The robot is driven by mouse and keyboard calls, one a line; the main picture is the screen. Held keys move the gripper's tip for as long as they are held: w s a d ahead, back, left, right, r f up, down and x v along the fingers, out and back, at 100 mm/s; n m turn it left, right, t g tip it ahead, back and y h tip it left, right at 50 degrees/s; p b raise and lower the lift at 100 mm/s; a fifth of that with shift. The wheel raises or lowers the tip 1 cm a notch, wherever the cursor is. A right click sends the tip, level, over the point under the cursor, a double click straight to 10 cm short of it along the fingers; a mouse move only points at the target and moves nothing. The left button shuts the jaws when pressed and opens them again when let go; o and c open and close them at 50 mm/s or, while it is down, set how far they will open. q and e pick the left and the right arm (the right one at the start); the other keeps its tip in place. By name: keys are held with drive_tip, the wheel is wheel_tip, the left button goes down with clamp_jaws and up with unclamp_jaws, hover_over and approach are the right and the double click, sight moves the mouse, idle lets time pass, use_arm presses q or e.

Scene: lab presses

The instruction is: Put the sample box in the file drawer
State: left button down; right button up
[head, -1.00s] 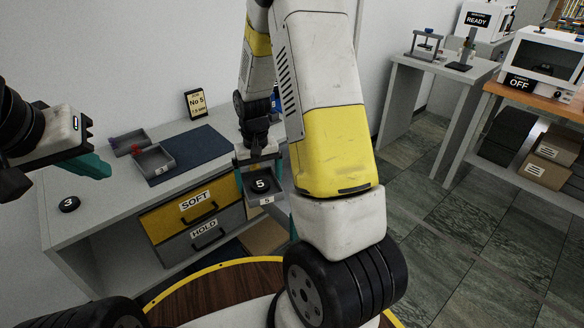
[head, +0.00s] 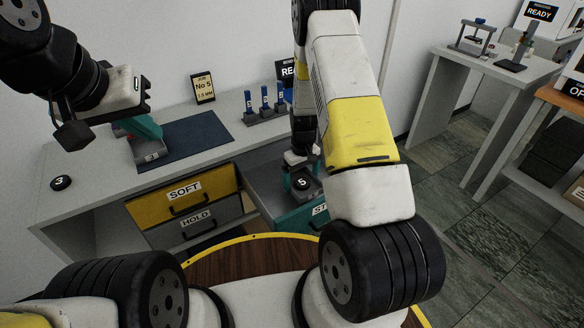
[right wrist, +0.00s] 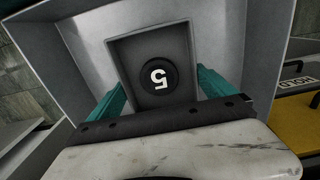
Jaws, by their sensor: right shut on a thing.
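The sample box, a small grey open box with a black disc marked 5 in it, shows in the right wrist view (right wrist: 185,45) and the head view (head: 301,196). My right gripper (right wrist: 160,85) is shut on it, with teal fingers along its two sides. The box is over or inside an open grey drawer (right wrist: 85,40). That drawer also shows in the head view (head: 262,185), with a teal front whose label begins "ST", partly hidden by my right arm. I cannot tell whether the box touches the drawer floor. My left gripper (head: 142,129) is above the bench; its opening is unclear.
The yellow SOFT drawer (head: 170,206) and grey HOLD drawer (head: 212,222) are closed, left of the open drawer. On the bench (head: 85,165) are a black disc marked 3 (head: 61,182), a dark mat (head: 195,143), a No 5 sign (head: 203,88) and a rack of blue-topped items (head: 264,105).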

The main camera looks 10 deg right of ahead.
drive_tip(key=shift+f, duration=2.3)
drive_tip(key=shift+f, duration=0.15)
drive_tip(key=o, duration=1.3)
drive_tip(key=shift+c, duration=0.2)
